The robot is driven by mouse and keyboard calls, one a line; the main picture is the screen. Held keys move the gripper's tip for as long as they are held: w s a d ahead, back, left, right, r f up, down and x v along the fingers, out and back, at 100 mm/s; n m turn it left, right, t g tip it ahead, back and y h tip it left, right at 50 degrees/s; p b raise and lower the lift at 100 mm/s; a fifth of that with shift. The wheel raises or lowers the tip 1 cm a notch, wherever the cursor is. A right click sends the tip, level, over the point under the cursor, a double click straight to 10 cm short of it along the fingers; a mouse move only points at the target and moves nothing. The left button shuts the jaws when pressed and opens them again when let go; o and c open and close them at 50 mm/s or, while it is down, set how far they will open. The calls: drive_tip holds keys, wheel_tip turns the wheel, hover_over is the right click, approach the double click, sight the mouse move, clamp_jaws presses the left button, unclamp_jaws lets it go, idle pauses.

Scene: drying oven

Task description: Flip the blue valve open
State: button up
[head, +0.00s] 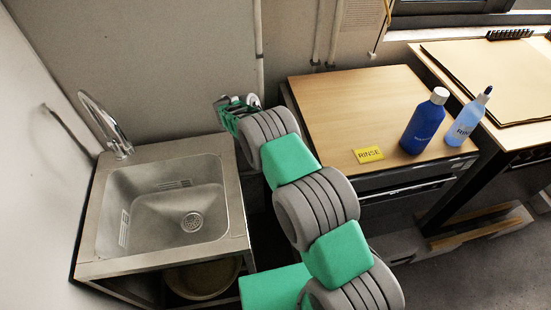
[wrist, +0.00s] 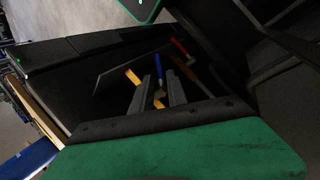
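The blue valve handle (wrist: 158,65) shows in the wrist view as a short upright bar on a small metal fitting. It appears between and just beyond the tips of my gripper (wrist: 158,90). My gripper's two grey fingers are apart with nothing seen held between them. I cannot tell whether a finger touches the handle. In the head view my gripper (head: 236,108) is at the back, in the gap between sink and wooden-topped bench, and the blue valve cannot be made out there.
A red handle (wrist: 180,47) and a yellow handle (wrist: 131,76) flank the blue one. A steel sink (head: 108,205) stands left. The wooden-topped bench (head: 335,110) at right bears a yellow RINSE sign (head: 369,154), a dark blue bottle (head: 424,122) and a light blue bottle (head: 468,118).

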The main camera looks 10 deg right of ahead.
drive_tip(key=p+v, duration=0.5)
drive_tip(key=v, duration=0.1)
drive_tip(key=shift+p, duration=0.3)
drive_tip(key=shift+f, duration=0.2)
wheel_tip(320, 180, down, 3)
drive_tip(key=w+a+t+b, duration=0.1)
drive_tip(key=w+a+b, duration=0.1)
drive_tip(key=b, duration=0.8)
drive_tip(key=s+d+r, duration=0.2)
drive_tip(key=s, duration=0.2)
drive_tip(key=b+x, duration=0.7)
drive_tip(key=b, duration=0.3)
drive_tip(key=shift+d+f+b, duration=0.15)
drive_tip(key=shift+b, duration=0.2)
drive_tip(key=shift+c, duration=0.2)
